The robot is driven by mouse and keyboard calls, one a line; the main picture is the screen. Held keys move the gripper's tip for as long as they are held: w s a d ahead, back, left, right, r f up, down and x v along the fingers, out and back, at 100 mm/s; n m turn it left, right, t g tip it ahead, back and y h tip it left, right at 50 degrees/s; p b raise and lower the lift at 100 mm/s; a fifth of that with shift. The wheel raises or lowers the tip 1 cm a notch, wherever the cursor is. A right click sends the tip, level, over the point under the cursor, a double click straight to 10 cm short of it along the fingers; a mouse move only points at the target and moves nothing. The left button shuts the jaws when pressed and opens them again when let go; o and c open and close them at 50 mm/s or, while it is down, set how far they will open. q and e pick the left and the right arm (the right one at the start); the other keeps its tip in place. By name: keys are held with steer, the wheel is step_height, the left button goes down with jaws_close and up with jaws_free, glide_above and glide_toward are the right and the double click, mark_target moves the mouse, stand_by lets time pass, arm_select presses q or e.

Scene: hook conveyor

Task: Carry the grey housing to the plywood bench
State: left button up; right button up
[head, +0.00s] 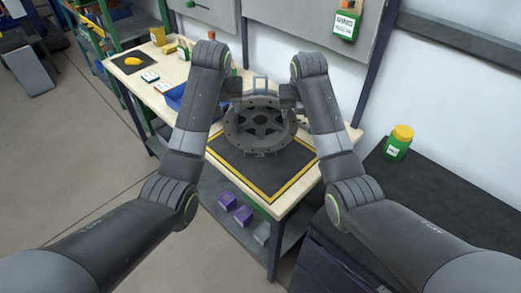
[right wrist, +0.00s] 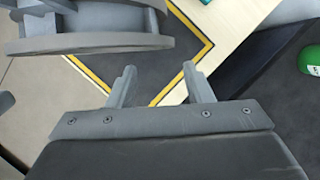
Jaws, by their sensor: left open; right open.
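The grey housing (head: 260,128), a round flanged wheel-like part with spoke-like openings, is at the plywood bench (head: 298,192), over a black mat (head: 262,172) with a yellow border. I cannot tell whether it touches the mat. In the right wrist view the housing (right wrist: 95,42) shows at the upper left, beside my fingers. My right gripper (right wrist: 158,80) is open, with nothing between its fingers; in the head view it is at the housing's right side. My left gripper (head: 234,95) is at the housing's left side, its fingers mostly hidden by my arm.
A blue bin (head: 178,98), cards (head: 150,76) and a yellow item (head: 133,62) are on the bench's left part. Purple boxes (head: 243,215) sit on the lower shelf. A dark cabinet (head: 415,195) with a green, yellow-capped bottle (head: 398,143) stands at right.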

steer(key=shift+v, duration=2.15)
